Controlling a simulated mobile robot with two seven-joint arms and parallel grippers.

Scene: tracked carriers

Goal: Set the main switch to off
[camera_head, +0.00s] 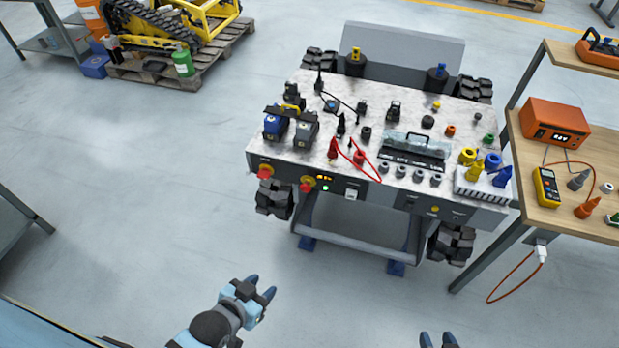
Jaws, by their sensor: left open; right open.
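A tracked carrier (290,85) with a cluttered grey top stands ahead. Its dark front panel (385,193) carries two red controls with yellow parts: a left one (265,171) and a right one (307,184). The right one sits beside small lit indicators (325,187), orange above green. Which of the two is the main switch, and its position, I cannot tell for sure. My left gripper (261,287) is open and empty, in front of and below the panel, apart from it. My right gripper (437,338) shows only its fingertips at the bottom edge, open, well away from the panel.
Red and black leads (360,160), plugs and a clear-lidded box (415,150) crowd the carrier's top. A wooden bench (560,180) with an orange instrument (555,123) and yellow meter (546,187) stands close on the right. A hanging cable (515,275) dangles there. Floor left of the carrier is clear.

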